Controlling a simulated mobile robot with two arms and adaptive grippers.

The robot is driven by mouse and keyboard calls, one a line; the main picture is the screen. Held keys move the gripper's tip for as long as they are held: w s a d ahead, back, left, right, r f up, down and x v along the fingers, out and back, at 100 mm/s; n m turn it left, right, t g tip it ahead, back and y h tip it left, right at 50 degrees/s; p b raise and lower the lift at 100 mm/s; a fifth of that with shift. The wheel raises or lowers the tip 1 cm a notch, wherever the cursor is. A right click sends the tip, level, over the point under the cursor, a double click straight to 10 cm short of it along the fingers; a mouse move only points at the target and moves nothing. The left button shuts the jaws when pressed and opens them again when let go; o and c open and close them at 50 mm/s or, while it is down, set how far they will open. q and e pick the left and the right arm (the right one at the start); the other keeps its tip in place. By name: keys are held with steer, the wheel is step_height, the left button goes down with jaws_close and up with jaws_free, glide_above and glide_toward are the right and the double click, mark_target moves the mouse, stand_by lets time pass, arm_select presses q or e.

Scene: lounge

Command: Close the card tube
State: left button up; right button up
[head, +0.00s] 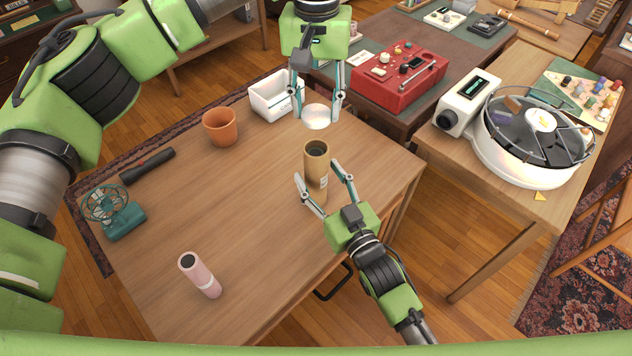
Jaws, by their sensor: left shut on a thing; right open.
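The brown card tube (317,158) stands upright near the right part of the wooden table, its dark open mouth facing up. My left gripper (317,112) is shut on a round whitish cap (316,119), held beyond the tube's top in the picture and apart from it. My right gripper (318,174) is open, with its fingers on either side of the tube. I cannot tell whether a finger touches it. The tube's lower part is partly hidden by the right gripper.
The wooden table (245,215) also bears a white bin (266,103), an orange pot (220,128), a black flashlight (147,166), a teal fan (120,219) and a pink cylinder (200,275). The table's middle is clear. A red device (400,85) stands on another table behind.

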steer(key=shift+x, duration=1.05)
jaws_close()
arm_select(q)
steer(key=shift+f, duration=2.45)
steer(key=shift+f, duration=0.1)
steer(key=shift+f, duration=0.8)
steer(key=shift+f, duration=0.6)
